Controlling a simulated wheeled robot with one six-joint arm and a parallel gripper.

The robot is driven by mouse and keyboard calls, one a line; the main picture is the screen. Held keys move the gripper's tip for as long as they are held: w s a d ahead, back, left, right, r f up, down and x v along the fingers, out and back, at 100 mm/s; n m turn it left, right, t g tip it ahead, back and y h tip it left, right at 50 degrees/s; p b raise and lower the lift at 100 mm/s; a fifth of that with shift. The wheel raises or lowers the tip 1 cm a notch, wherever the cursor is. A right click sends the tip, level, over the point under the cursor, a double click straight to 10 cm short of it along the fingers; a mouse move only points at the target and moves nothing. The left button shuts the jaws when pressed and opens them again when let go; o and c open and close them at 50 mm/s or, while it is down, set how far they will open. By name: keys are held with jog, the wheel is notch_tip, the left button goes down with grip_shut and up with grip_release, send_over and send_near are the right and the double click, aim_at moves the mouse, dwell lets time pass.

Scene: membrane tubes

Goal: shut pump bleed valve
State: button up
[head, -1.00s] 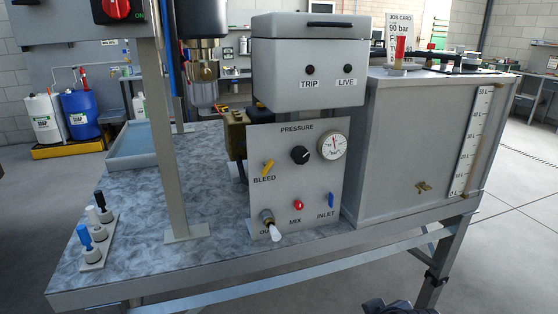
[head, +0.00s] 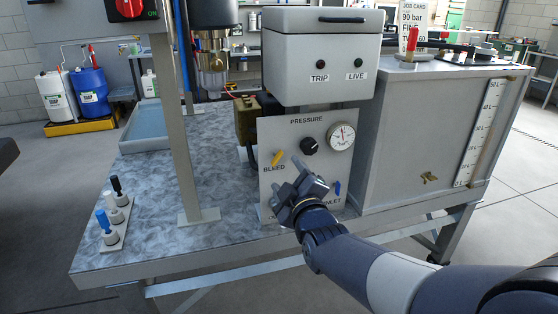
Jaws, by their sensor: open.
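The bleed valve is a small yellow lever (head: 278,157) on the left of the grey pump panel (head: 270,128), above the BLEED label. It stands tilted, its upper end leaning right. My gripper (head: 289,175) is open and empty in front of the panel, just below and right of the lever. I see no clear contact between them. My gripper and wrist hide the panel's lower middle, including the red MIX knob, the outlet and part of the INLET label.
A black pressure knob (head: 309,146) and a round gauge (head: 341,137) sit right of the lever. A blue inlet lever (head: 337,188) is right of my gripper. A grey post (head: 177,130) stands left of the panel. A grey tank (head: 420,140) stands to the right.

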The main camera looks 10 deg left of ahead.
aim_at(278, 160)
jog(key=x, duration=0.7)
jog(key=shift+w+p, duration=0.2)
jog(key=shift+p, duration=0.15)
jog(key=shift+c, duration=0.4)
jog(key=c, duration=0.9)
